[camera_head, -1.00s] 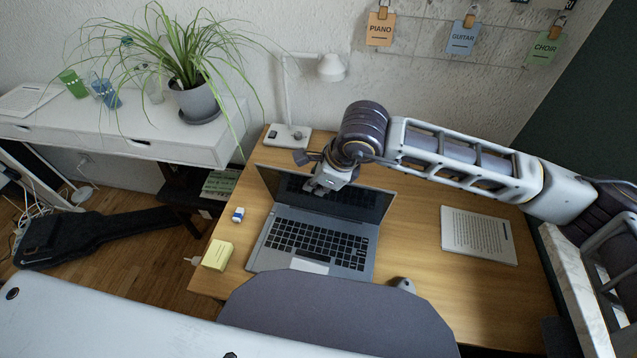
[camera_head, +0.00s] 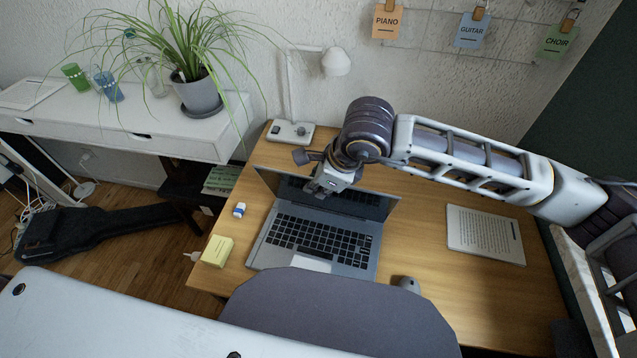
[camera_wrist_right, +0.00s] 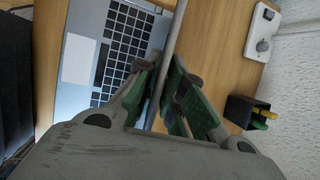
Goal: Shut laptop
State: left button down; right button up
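The silver laptop (camera_head: 312,262) stands open on the wooden desk, its keyboard toward the front. Its dark screen (camera_head: 360,203) stands raised at the back. My right gripper (camera_head: 322,192) is at the upper left part of the screen, pointing down over its top edge, and hides part of it. In the right wrist view the thin lid edge (camera_wrist_right: 182,22) runs between the two green-padded fingers (camera_wrist_right: 168,75). The pads stand apart with the lid between them; whether either touches it is unclear. The keyboard also shows there (camera_wrist_right: 125,45). My left gripper is out of view.
A desk lamp (camera_head: 292,130) stands behind the laptop. A printed sheet (camera_head: 485,235) lies to the right, a mouse (camera_head: 408,284) at front right. A yellow box (camera_head: 217,251) and an eraser (camera_head: 239,209) lie left. A grey chair (camera_head: 335,315) blocks the desk's front.

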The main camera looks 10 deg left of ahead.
jog(key=o, duration=0.3)
jog(key=shift+s+f, duration=0.15)
jog(key=shift+s, duration=0.05)
jog(key=shift+o, duration=0.2)
jog(key=shift+w, duration=0.1)
jog(key=shift+r, duration=0.3)
jog(key=v, duration=1.1)
jog(key=shift+d+r, duration=0.15)
jog(key=shift+r, duration=0.1)
